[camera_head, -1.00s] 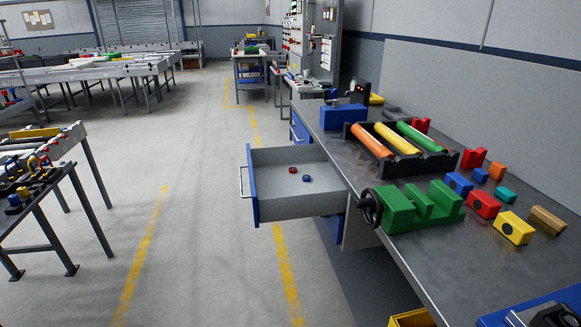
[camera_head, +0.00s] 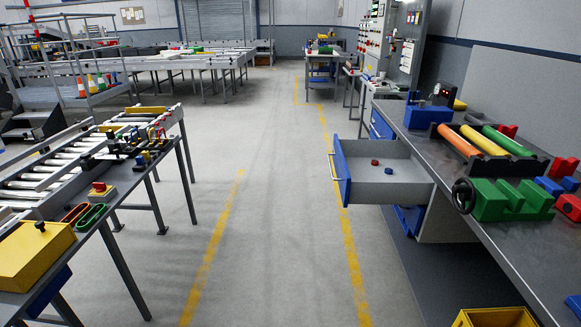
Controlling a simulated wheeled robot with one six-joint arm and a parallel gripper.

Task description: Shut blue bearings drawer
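The drawer with a blue front (camera_head: 342,172) stands pulled out to the left from under the workbench on the right. Its front carries a pale bar handle (camera_head: 332,166). My gripper is not in view.
The workbench (camera_head: 500,240) holds a green vise (camera_head: 510,199) and a black rack of coloured rollers (camera_head: 485,150). A yellow bin (camera_head: 495,317) sits low at front right. Tables with a conveyor (camera_head: 60,170) line the left. The floor aisle (camera_head: 270,220) between is clear.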

